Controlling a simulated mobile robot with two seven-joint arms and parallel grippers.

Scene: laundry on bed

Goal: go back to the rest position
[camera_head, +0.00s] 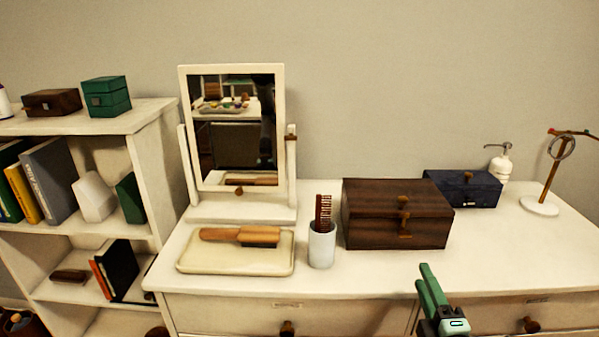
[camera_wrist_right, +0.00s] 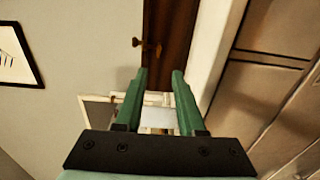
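My right gripper (camera_head: 426,272) has green fingers and stands in front of the dresser's (camera_head: 540,255) front edge, at the lower right of the head view. In the right wrist view its two green fingers (camera_wrist_right: 159,75) are apart, with nothing held between them. Beyond them I see a dark brown panel with a knob (camera_wrist_right: 148,46) and pale furniture. My left gripper and left arm do not show in either view.
The dresser top holds a mirror (camera_head: 237,130), a tray (camera_head: 205,267) with a brush (camera_head: 240,236), a cup (camera_head: 322,246) with a comb, a brown box (camera_head: 395,222), a blue box (camera_head: 462,190), a dispenser (camera_head: 502,165) and a stand (camera_head: 540,206). A bookshelf (camera_head: 150,160) stands left. The right front top is clear.

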